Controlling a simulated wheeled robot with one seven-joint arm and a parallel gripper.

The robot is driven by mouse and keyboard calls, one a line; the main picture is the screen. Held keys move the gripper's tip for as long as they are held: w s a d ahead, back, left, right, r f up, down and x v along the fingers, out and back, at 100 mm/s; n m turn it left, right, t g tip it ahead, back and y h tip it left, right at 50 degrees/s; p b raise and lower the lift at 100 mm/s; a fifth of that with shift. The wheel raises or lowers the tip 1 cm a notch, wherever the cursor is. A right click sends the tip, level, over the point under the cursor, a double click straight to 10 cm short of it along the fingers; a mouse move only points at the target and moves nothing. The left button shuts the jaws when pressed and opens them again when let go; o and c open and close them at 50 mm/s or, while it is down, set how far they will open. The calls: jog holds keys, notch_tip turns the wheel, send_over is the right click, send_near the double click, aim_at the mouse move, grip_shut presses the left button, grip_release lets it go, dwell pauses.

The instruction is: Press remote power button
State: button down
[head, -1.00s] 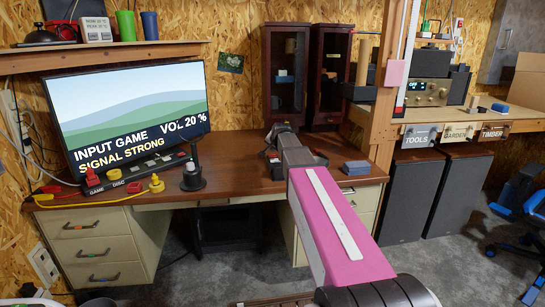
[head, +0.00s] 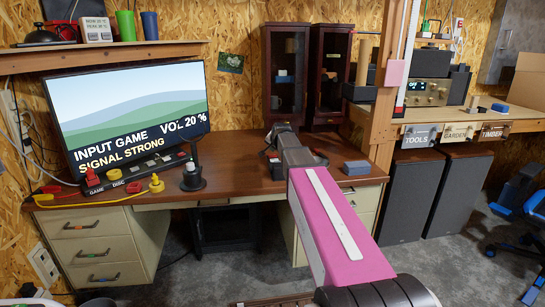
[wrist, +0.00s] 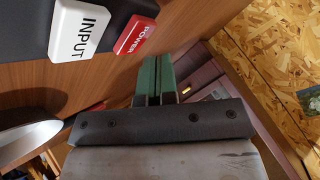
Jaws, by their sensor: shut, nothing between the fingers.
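The remote (wrist: 28,38) is dark and shows in part at the top left of the wrist view. On it are a red button marked POWER (wrist: 134,37) and a white button marked INPUT (wrist: 82,30). My gripper (wrist: 158,64) has green fingers, shut and empty. In the wrist view they appear just below and right of the red button, apart from it in the picture; the exact gap is unclear. In the head view my arm reaches over the desk and hides the fingertips. The television (head: 133,110) is lit and reads INPUT GAME, VOL 20%, SIGNAL STRONG.
The wooden desk (head: 235,155) has a black switch bar (head: 130,178) with plugs and a black upright device (head: 193,180) at left. A blue-grey block (head: 356,168) lies right of my arm. Two dark glass cabinets (head: 287,75) stand behind. The desk's left middle is clear.

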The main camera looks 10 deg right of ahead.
aim_at(274, 155)
jog(key=shift+f, duration=0.1)
jog(key=shift+f, duration=0.3)
jog(key=shift+f, duration=0.45)
dwell(1.0)
jog(key=shift+r, duration=0.85)
jog(key=shift+r, duration=2.55)
